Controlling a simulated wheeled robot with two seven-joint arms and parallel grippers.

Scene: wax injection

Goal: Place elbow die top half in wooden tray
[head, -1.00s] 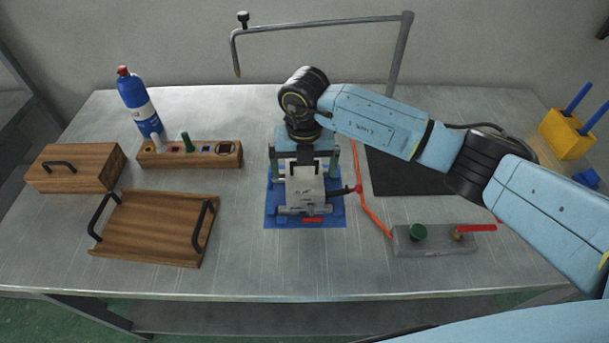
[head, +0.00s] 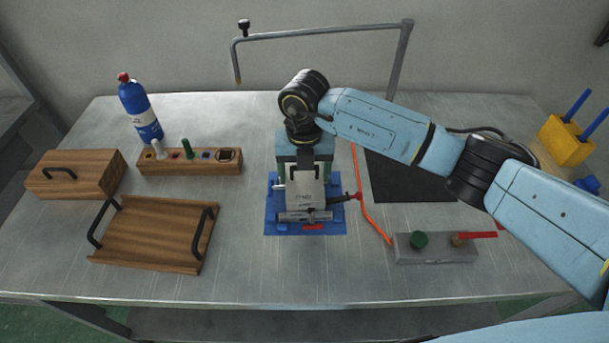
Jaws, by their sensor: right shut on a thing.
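My right gripper (head: 304,165) points down over the blue mat (head: 338,221) in the middle of the bench. It is shut on the elbow die top half, which is largely hidden under the wrist. Below the wrist a pale grey block (head: 303,197) with dark markings shows, with a grey cylinder (head: 304,216) lying across its front. I cannot tell where the top half ends and other parts begin. The wooden tray (head: 152,232) with two black handles lies empty at the left front. My left gripper is not in view.
A wooden block with a handle (head: 77,176), a wooden holder with small pegs (head: 190,168) and a blue bottle (head: 140,108) stand at the left. An orange hose (head: 371,222) runs to a grey valve block (head: 436,249) at the right. Bench between mat and tray is clear.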

